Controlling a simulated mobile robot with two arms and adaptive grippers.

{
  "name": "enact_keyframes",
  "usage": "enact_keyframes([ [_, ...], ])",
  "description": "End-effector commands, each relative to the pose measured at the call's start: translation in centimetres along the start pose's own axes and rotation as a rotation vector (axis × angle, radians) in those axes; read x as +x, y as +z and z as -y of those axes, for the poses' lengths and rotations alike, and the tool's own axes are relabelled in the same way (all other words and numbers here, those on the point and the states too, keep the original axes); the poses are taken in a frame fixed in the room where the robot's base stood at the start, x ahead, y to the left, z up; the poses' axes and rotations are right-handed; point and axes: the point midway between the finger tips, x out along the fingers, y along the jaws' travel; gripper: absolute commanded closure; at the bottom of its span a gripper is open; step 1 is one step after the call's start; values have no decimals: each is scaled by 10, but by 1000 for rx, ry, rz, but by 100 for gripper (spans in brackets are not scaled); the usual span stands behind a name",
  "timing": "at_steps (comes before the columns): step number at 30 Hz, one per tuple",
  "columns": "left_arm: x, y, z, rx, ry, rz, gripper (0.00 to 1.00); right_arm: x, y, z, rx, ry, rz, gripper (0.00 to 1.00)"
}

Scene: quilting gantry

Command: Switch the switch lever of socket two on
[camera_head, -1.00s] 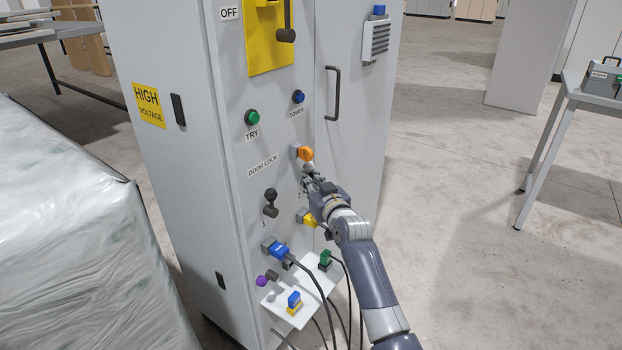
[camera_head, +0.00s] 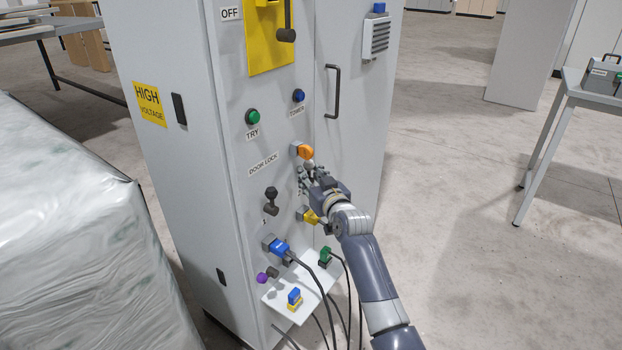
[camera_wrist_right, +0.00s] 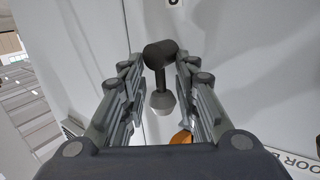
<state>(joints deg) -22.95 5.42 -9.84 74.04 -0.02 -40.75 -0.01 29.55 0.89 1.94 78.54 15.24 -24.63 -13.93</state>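The switch lever of socket two (camera_wrist_right: 162,78) shows in the right wrist view as a dark cylinder with a short stem and a pale grey knob. The knob points towards the orange part (camera_head: 304,152), which is up in the head view. There the lever is mostly hidden by my right gripper (camera_head: 307,176). My right gripper (camera_wrist_right: 158,85) is open, with one finger on each side of the lever and gaps visible between. The yellow plug (camera_head: 311,217) sits just below the gripper. My left gripper is not in view.
Another dark lever (camera_head: 271,200) stands left of my gripper on the grey cabinet (camera_head: 235,200). Below are a blue plug (camera_head: 279,248), a green plug (camera_head: 325,254), hanging cables and a small white shelf (camera_head: 300,300). A wrapped bale (camera_head: 70,230) stands at left.

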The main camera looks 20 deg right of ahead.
Motion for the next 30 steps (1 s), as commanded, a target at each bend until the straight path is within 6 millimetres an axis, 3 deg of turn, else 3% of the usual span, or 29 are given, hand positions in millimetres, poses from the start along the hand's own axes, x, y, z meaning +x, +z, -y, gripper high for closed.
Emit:
enact_keyframes([
  [5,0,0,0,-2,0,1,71,-2,4,0,-1,-1,6,72],
  [11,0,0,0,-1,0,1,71,-19,5,0,-2,-1,7,72],
  [30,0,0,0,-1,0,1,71,-109,1,0,-2,0,2,72],
])
